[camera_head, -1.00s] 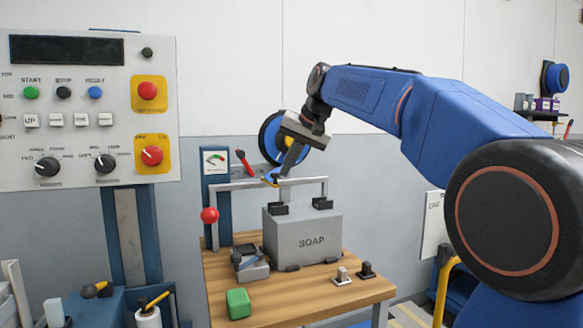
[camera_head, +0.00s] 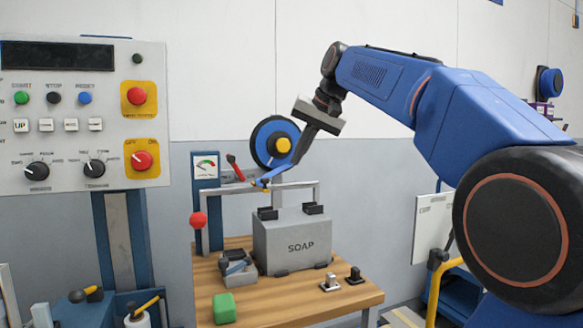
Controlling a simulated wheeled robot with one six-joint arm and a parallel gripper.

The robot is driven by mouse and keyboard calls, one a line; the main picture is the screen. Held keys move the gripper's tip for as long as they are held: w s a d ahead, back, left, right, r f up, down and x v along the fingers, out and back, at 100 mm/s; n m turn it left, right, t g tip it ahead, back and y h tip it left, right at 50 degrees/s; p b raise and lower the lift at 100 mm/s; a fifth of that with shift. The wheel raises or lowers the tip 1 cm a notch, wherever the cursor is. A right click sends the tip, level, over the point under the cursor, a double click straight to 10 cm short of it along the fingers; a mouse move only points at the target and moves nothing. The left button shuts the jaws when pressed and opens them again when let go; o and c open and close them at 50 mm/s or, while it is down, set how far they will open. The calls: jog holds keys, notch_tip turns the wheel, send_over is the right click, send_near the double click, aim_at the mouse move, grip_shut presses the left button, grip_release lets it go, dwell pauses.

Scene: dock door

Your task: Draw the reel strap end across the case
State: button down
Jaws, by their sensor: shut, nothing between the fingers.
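The grey case (camera_head: 291,248) marked SOAP stands on the wooden bench (camera_head: 300,303), with black clips on its top edge and front. Behind and above it is the strap reel (camera_head: 263,141), a blue disc with a yellow hub. My gripper (camera_head: 296,158) is shut and empty, slanting down in front of the reel's right side, above the case. It partly hides the reel and stands up and right of the strap end.
A green block (camera_head: 224,308), a small grey device (camera_head: 238,270) and two small clips (camera_head: 342,280) lie on the bench. A control panel (camera_head: 80,120) fills the left.

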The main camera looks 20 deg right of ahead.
jog(key=v, duration=0.4)
jog(key=shift+s+d+r, duration=0.1)
jog(key=shift+s+r, duration=0.05)
jog(key=shift+r, duration=0.05)
dwell(0.3)
